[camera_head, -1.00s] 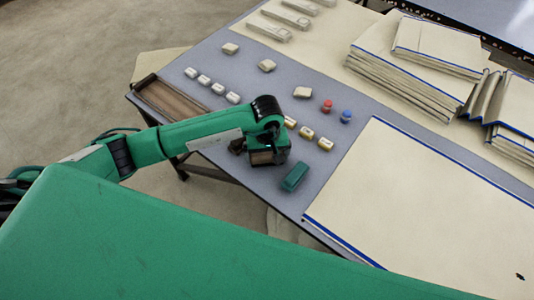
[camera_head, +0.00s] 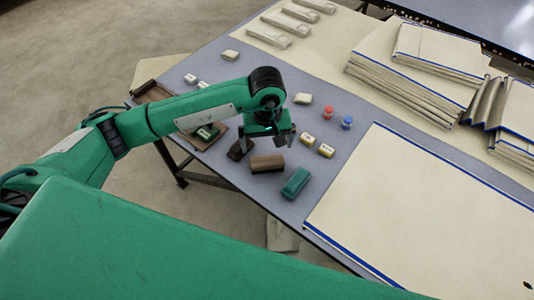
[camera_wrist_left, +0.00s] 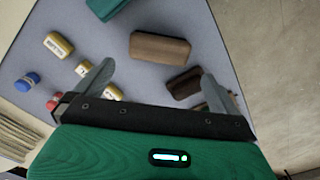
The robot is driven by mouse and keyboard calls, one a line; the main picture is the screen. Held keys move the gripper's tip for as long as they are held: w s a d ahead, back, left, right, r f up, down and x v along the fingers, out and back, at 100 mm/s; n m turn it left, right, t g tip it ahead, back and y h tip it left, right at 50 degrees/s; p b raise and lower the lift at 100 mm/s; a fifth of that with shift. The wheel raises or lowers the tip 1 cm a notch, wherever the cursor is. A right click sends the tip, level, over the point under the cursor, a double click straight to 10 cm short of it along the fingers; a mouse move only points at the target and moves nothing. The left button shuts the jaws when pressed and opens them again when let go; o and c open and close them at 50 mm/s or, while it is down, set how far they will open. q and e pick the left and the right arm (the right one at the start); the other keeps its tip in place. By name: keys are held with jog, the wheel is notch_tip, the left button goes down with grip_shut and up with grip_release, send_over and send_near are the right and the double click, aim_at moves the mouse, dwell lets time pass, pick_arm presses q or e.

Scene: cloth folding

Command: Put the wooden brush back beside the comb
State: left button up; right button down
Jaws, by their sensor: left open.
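A brown block (camera_head: 267,164), which looks like the wooden brush, lies on the grey table near its front edge. It also shows in the left wrist view (camera_wrist_left: 160,48), ahead of the fingers. A smaller dark brown piece (camera_head: 239,150) lies to its left, apart from it; I cannot tell for sure whether it is the comb. It shows below the block in the wrist view (camera_wrist_left: 185,83). My left gripper (camera_head: 267,138) is open and empty, raised above and behind the brown block. My right gripper is not in view.
A teal block (camera_head: 296,183) lies right of the brown block. Small pale-and-yellow blocks (camera_head: 326,151) and red (camera_head: 328,112) and blue (camera_head: 347,123) pieces lie behind. A wooden tray (camera_head: 150,94) is partly under my arm. A large cream cloth (camera_head: 430,210) covers the right.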

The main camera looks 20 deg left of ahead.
pick_arm(q)
jog(key=shift+r, duration=1.2)
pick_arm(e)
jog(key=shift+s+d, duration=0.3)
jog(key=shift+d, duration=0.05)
